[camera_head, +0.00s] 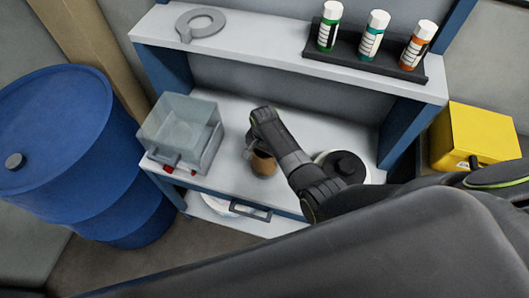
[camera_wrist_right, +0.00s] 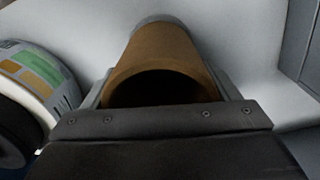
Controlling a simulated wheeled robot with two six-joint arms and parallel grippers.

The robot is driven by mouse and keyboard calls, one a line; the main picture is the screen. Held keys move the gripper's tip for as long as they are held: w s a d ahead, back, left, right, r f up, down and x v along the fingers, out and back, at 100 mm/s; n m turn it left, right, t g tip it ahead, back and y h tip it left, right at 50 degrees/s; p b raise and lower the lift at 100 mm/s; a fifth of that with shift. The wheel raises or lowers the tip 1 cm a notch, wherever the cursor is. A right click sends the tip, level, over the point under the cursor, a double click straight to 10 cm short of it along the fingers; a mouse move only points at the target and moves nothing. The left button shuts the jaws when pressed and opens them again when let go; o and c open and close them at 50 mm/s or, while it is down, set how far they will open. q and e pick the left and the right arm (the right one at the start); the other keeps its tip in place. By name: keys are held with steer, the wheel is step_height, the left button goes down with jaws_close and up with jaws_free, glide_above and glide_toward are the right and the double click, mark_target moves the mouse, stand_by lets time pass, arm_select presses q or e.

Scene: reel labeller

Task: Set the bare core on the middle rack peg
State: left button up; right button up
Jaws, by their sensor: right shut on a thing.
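The bare core is a brown cardboard tube (camera_head: 263,164), standing upright or nearly so at the white work surface in the head view. In the right wrist view the core (camera_wrist_right: 163,52) shows its dark hollow end, between the two fingers. My right gripper (camera_head: 254,147) is shut on the core. I cannot tell whether the core touches the surface. No rack peg can be made out in either view. My left gripper is not in view.
A white round reel with a black hub (camera_head: 344,165) is right of the core; its coloured label (camera_wrist_right: 38,72) shows in the wrist view. A clear box (camera_head: 182,130) is to the left. Bottles (camera_head: 373,36) stand on the upper shelf (camera_head: 250,35). A blue drum (camera_head: 60,140) and yellow box (camera_head: 478,135) flank the bench.

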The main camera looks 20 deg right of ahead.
steer(key=shift+f+b, duration=0.35)
steer(key=shift+f, duration=0.25)
steer(key=o, duration=0.9)
steer(key=shift+r, duration=0.1)
steer(key=shift+r, duration=0.55)
step_height(320, 180, up, 16)
steer(key=shift+r, duration=0.1)
